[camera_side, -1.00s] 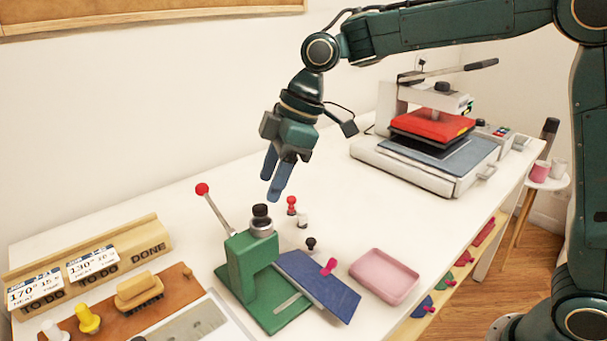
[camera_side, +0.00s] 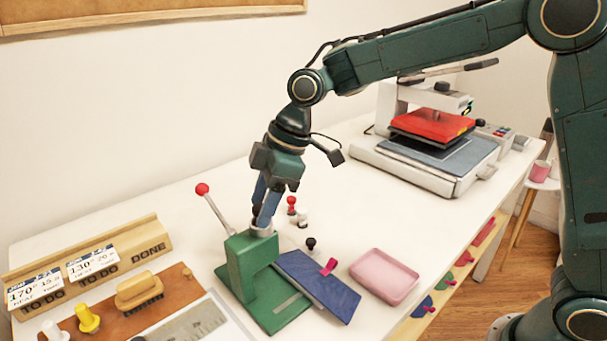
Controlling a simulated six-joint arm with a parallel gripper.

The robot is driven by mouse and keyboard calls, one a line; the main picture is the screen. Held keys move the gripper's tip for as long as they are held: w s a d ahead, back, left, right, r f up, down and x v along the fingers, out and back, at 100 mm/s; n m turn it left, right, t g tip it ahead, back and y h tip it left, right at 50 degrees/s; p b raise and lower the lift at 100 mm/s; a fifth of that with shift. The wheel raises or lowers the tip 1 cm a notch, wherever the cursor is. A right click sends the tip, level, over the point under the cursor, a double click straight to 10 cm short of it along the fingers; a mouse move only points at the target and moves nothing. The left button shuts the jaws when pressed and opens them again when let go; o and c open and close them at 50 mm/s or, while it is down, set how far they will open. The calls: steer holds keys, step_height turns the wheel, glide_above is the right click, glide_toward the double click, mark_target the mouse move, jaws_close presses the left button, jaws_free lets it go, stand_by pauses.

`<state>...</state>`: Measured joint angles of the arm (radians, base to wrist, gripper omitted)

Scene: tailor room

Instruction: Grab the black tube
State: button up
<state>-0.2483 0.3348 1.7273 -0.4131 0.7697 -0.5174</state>
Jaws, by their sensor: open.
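The black tube (camera_side: 256,215) stands upright in the grey collar (camera_side: 261,230) on top of the green press (camera_side: 250,268). Most of it is hidden behind my fingers, with only a dark sliver showing. My gripper (camera_side: 263,208) points down over the press, its two blue fingers open. The fingertips are at the height of the tube, one towards each side of it. I cannot tell whether they touch it.
A red-knobbed lever (camera_side: 203,190) rises left of the press. A red piece (camera_side: 291,205), a white piece and a black-knobbed piece (camera_side: 311,244) stand to its right. A blue plate (camera_side: 318,288), a pink tray (camera_side: 384,276) and a heat press (camera_side: 432,130) are further right.

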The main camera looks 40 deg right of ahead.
steer(key=c, duration=1.1)
steer(key=shift+r, duration=0.1)
steer(key=shift+r, duration=4.95)
